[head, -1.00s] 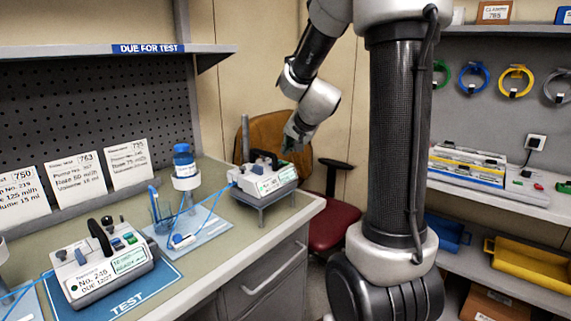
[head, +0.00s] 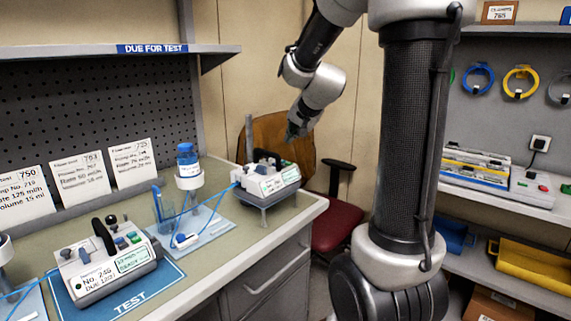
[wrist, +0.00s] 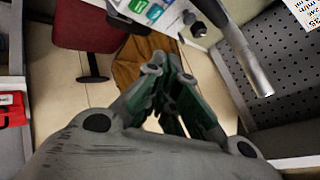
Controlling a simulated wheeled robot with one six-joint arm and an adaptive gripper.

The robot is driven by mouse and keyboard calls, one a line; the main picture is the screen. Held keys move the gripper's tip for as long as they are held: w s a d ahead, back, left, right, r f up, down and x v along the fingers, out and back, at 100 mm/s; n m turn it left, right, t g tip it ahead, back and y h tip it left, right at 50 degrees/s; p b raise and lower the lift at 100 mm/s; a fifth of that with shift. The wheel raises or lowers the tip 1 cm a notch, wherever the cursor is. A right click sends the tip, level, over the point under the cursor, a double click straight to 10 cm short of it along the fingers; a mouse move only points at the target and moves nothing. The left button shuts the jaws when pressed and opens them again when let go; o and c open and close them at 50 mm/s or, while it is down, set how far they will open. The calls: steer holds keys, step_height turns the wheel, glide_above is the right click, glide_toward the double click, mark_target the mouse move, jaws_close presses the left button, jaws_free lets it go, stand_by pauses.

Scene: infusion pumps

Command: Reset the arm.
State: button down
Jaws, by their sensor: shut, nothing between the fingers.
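My gripper (wrist: 172,118) is shut and empty in the wrist view, its dark green fingers together over the floor and the brown chair back. In the head view my gripper (head: 295,130) hangs in the air at the middle, above and a little right of a white pump (head: 270,183) on a raised stand. My arm is bent, with its forearm sloping down to the gripper. A second pump (head: 108,262), marked No. 246, sits on the blue TEST mat (head: 165,283) at the left front of the bench.
A metal pole (wrist: 245,55) stands near my gripper. A blue-capped bottle (head: 187,160) and tubing stand on the bench. A chair (head: 335,226) with a red seat stands beyond the bench end. Shelves (head: 500,215) with a yellow bin (head: 525,262) are at the right.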

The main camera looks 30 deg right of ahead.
steer(key=s+a+f+n+g+y, duration=0.1)
steer(key=s+a+f+n+g, duration=0.15)
steer(key=s+f, duration=0.3)
steer(key=s+a+r+n+g, duration=0.1)
steer(key=s+a+r+n, duration=0.1)
steer(key=s, duration=1)
steer(key=s+a+r+n+g, duration=0.1)
steer(key=s+n, duration=0.4)
steer(key=s, duration=0.8)
steer(key=a+r, duration=0.1)
steer(key=a, duration=0.1)
steer(key=shift+s+a+r, duration=0.15)
steer(key=shift+a+r, duration=0.05)
steer(key=shift+a, duration=0.15)
